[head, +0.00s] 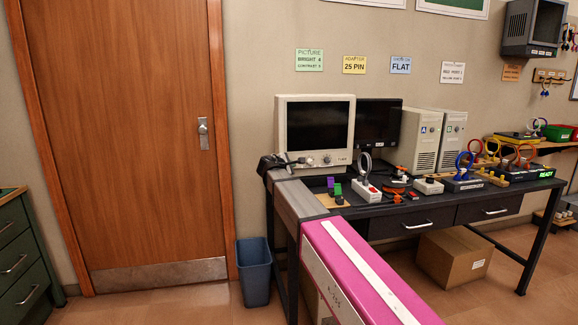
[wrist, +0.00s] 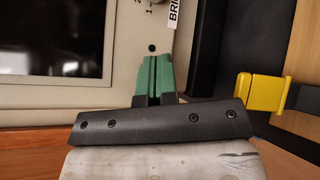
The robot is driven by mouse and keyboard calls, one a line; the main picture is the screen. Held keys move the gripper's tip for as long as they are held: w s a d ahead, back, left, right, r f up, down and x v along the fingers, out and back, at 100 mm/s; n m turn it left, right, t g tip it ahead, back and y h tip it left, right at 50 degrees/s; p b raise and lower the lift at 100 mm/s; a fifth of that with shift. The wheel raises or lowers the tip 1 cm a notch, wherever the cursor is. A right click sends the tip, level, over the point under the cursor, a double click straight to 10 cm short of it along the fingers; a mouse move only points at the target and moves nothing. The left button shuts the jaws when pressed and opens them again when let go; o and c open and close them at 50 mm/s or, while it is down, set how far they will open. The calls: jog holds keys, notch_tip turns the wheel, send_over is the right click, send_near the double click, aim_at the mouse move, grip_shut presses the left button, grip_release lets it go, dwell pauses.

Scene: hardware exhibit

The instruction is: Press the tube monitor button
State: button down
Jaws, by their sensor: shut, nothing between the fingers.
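The tube monitor (head: 279,125), a cream box with a dark screen, stands at the desk's left end. Its front bezel (wrist: 125,45) and part of the screen (wrist: 50,38) fill the upper left of the wrist view. A small round black button (wrist: 152,47) sits on that bezel, near a knob and a partly visible label. My gripper (head: 301,161) is at the lower left of the monitor front. Its green fingertips (wrist: 153,60) are together and empty, pointing at the bezel just short of the button in the picture. Whether they touch is unclear. The head view does not show the button clearly.
A dark flat screen (head: 380,122) and two beige computer towers (head: 424,140) stand right of the monitor. A white block with a red switch (head: 367,191) and other small parts crowd the desk front. A yellow piece (wrist: 258,92) lies right of my gripper in the wrist view.

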jog(key=shift+w, duration=0.1)
dwell(0.4)
jog(key=shift+w+a, duration=0.15)
jog(key=shift+w, duration=0.35)
dwell(0.4)
jog(key=shift+s, duration=0.65)
jog(key=s+d, duration=0.2)
jog(key=s, duration=0.3)
jog(key=shift+s, duration=0.35)
